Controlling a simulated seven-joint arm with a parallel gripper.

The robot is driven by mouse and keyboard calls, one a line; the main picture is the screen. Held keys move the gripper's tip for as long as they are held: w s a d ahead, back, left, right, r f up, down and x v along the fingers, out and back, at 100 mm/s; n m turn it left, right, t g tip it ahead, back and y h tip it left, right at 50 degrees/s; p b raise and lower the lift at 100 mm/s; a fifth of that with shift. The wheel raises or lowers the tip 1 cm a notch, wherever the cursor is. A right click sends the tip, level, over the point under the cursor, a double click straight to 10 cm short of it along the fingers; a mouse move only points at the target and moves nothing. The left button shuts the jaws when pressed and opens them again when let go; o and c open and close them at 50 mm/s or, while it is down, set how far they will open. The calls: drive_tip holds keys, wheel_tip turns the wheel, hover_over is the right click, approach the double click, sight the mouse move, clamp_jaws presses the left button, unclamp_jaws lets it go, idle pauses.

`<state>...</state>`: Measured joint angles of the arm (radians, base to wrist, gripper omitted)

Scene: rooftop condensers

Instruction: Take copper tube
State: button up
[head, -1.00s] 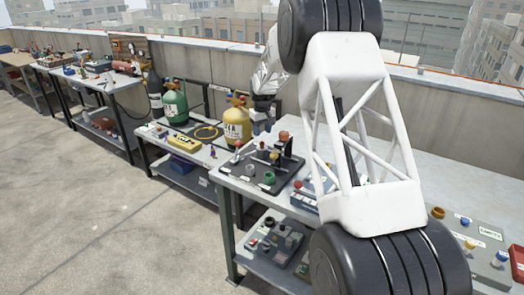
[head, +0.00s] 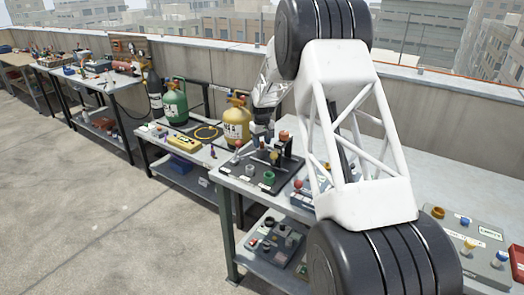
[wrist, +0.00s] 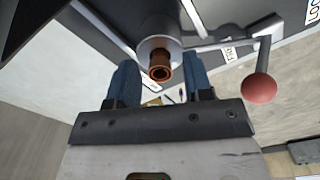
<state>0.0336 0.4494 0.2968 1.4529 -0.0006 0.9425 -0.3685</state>
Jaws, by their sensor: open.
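The copper tube (wrist: 160,73) shows nearly end-on in the wrist view, a short reddish-brown pipe coming out of a pale round holder (wrist: 158,46). My gripper (wrist: 158,80) is open, with one blue finger on each side of the tube in the picture. I see no contact, and cannot tell how deep the tube is between the fingers. In the head view my gripper (head: 262,132) is small, above the far part of the dark fixture board (head: 240,172) on the bench. I cannot pick out the tube surely there.
A lever with a red ball (wrist: 259,88) stands close on the right in the wrist view. Several knobs and posts rise from the board. A yellow cylinder (head: 236,125) and a green one (head: 174,105) stand on the neighbouring bench. The grey benchtop (head: 460,190) is partly bare.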

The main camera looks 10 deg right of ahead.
drive_tip(key=shift+f, duration=0.4)
clamp_jaws()
idle(0.4)
